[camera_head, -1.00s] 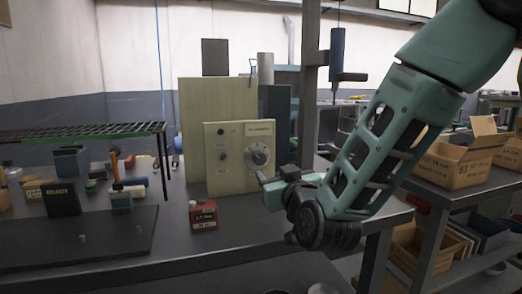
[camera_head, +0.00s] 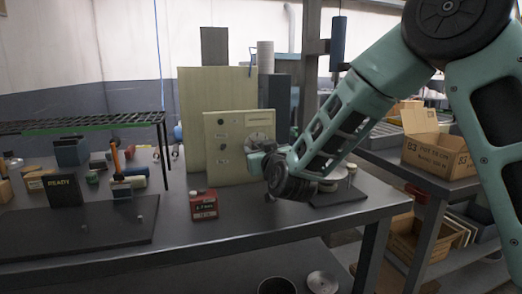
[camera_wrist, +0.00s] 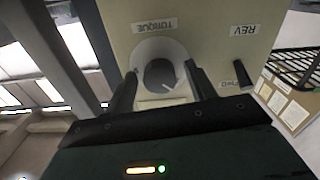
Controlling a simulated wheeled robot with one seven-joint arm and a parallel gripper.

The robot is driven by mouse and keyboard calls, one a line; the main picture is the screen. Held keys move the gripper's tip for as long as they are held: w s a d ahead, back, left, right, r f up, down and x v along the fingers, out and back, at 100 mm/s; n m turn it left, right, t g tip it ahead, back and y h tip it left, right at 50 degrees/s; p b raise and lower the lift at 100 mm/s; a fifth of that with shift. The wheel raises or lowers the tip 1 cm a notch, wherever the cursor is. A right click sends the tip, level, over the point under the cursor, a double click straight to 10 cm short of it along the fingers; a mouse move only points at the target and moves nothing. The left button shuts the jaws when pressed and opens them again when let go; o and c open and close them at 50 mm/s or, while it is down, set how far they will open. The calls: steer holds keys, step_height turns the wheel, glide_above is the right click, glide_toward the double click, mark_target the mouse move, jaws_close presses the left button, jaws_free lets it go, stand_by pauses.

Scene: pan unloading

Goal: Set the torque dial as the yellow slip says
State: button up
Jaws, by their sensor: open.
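The torque dial (camera_head: 259,136) is a round grey knob on the upright cream panel (camera_head: 217,158) on the bench. In the wrist view the dial (camera_wrist: 160,73) has a dark face and a pale ring, under upside-down lettering "TORQUE". A light pointer mark shows at its lower right. My gripper (camera_head: 259,150) is at the panel, covering the dial's lower part in the head view. In the wrist view my gripper (camera_wrist: 160,72) is open, one finger on each side of the dial; I cannot tell whether they touch it. I cannot make out a yellow slip.
A red container (camera_head: 204,206) stands on the bench in front of the panel. A dark "READY" block (camera_head: 63,190) and a wire rack (camera_head: 80,124) are at left. A toggle (camera_wrist: 239,76) marked REV and FWD sits beside the dial. Cardboard boxes (camera_head: 437,150) stand at right.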

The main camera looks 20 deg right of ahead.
steer(key=c, duration=1)
steer(key=shift+o, duration=0.2)
steer(key=shift+m+b, duration=0.4)
steer(key=shift+b, duration=0.1)
steer(key=shift+f+m+b, duration=0.1)
steer(key=shift+m+b, duration=7.6)
steer(key=shift+m, duration=0.7)
